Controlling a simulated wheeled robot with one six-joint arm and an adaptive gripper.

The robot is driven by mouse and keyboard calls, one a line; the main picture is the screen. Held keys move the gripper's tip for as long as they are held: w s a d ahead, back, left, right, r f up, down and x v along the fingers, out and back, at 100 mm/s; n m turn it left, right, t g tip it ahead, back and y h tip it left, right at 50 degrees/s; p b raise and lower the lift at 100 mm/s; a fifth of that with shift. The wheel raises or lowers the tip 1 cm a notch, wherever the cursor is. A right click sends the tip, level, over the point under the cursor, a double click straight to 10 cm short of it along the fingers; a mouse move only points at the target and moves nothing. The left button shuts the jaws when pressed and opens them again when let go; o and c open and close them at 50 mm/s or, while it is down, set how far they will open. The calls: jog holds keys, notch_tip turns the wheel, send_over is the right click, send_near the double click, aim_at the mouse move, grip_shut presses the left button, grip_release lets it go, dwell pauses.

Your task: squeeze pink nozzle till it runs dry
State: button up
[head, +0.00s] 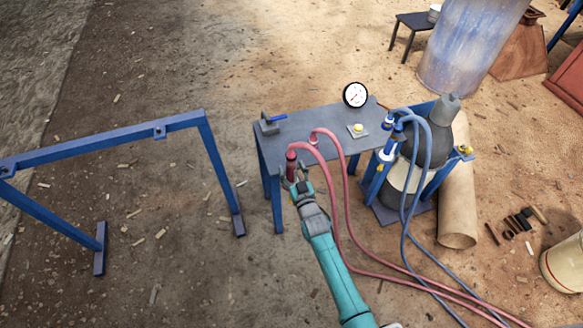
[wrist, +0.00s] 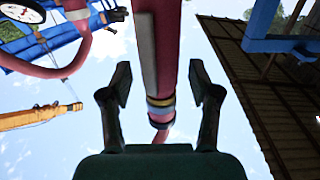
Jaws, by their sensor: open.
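The pink nozzle (head: 291,158) hangs at the front left edge of the grey table (head: 308,125), at the end of a pink hose (head: 343,200). My gripper (head: 297,182) is at the nozzle, just below its upper part in the head view. In the wrist view, my gripper (wrist: 158,78) is open, with one finger on each side of the pink nozzle (wrist: 165,70). Gaps show between the nozzle and both fingers. Pale and dark bands ring the nozzle near its lower end. Its outlet is not clear in either view.
A dial gauge (head: 355,95), a yellow button (head: 358,127) and a blue-handled valve (head: 271,121) are on the table. Blue hoses (head: 427,150) and a grey cylinder (head: 443,120) stand at right. A blue frame (head: 120,137) stands at left, with open ground between.

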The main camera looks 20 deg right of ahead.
jog(key=s, duration=1.1)
jog(key=shift+s, duration=0.1)
jog(key=s+r+g, duration=0.2)
jog(key=s+r, duration=0.1)
jog(key=s, duration=2.2)
jog(key=s+r+g, duration=0.1)
jog(key=s+r, duration=1.4)
jog(key=s, duration=0.1)
jog(key=shift+s, duration=0.25)
